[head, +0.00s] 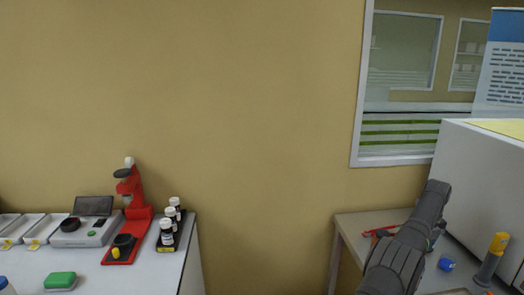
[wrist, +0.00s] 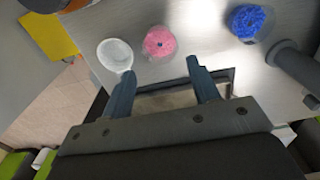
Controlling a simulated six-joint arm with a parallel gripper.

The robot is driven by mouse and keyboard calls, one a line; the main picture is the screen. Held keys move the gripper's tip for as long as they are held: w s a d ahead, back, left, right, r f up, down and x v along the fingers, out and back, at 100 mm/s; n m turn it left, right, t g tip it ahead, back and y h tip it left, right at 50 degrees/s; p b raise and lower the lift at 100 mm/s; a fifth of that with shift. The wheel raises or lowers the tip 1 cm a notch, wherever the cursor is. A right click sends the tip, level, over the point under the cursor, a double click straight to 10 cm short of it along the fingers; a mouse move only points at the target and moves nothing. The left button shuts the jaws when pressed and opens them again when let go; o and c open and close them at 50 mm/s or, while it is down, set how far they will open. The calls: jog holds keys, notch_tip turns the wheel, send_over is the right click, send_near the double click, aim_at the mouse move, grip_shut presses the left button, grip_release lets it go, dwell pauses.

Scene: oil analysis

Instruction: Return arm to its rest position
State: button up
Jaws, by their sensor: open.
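My gripper (wrist: 160,68) shows in the wrist view with its two fingers spread apart and nothing between them. It is above a grey metallic surface, just below a pink round scrubber-like item (wrist: 159,42) in the picture. A small white dish (wrist: 115,55) lies beside the left fingertip. A blue round item (wrist: 247,20) lies to the upper right. In the head view my dark grey arm reaches over the right table (head: 352,222); its gripper cannot be made out there.
A grey cylinder (wrist: 294,64) lies right of my gripper; a dark-rimmed recess (wrist: 226,77) is beneath the fingers. In the head view, a white cabinet (head: 472,180) stands close right of my arm. The left bench (head: 140,277) holds a red stand (head: 134,210), bottles (head: 169,222) and a scale (head: 88,234).

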notch_tip(320, 180, down, 9)
jog(key=shift+r, duration=0.15)
notch_tip(320, 180, up, 4)
jog(key=shift+r, duration=0.25)
jog(key=s+d+r, duration=0.2)
jog(key=s+r, duration=0.5)
jog(key=s, duration=0.4)
jog(key=w+a+r+n, duration=0.1)
jog(key=w+a+n, duration=0.1)
jog(key=w+a, duration=0.9)
jog(key=w+a+r+n, duration=0.1)
jog(key=w+a+n, duration=0.35)
jog(key=a, duration=1.05)
jog(key=w+a+r+n, duration=0.1)
jog(key=w+a, duration=0.1)
jog(key=a, duration=1.3)
jog(key=w+a+r+n, duration=0.1)
jog(key=w+a+n, duration=0.1)
jog(key=a, duration=1.3)
jog(key=shift+w, duration=0.15)
